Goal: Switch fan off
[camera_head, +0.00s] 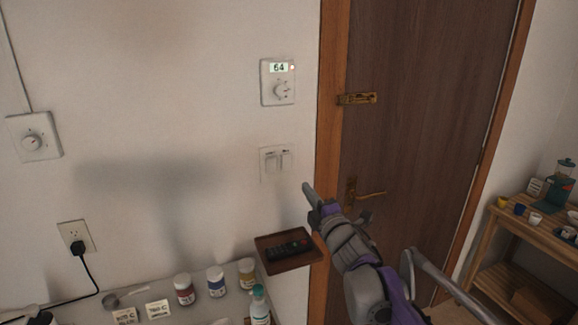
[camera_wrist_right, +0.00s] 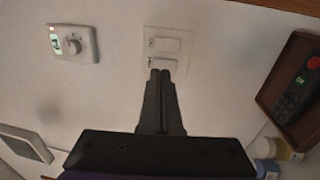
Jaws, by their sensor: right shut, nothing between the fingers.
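No fan shows in either view. A white two-rocker switch plate (camera_head: 276,162) is on the wall left of the door frame; it also shows in the right wrist view (camera_wrist_right: 181,40). Above it is a white control (camera_head: 278,90) with a knob and a lit display reading 64, also in the right wrist view (camera_wrist_right: 75,45). A separate dial (camera_head: 33,137) is on the wall at far left. My right gripper (camera_head: 307,188) is shut and empty, right of and slightly below the plate. In the right wrist view its fingertips (camera_wrist_right: 160,75) overlap the plate's edge; contact cannot be told.
A brown tray (camera_head: 262,242) with a remote (camera_head: 289,249) is below the switch plate. Several small jars (camera_head: 216,281) and a bottle (camera_head: 260,305) stand on a grey surface at the bottom. A wooden door (camera_head: 425,100) and a wooden shelf (camera_head: 515,226) are at right.

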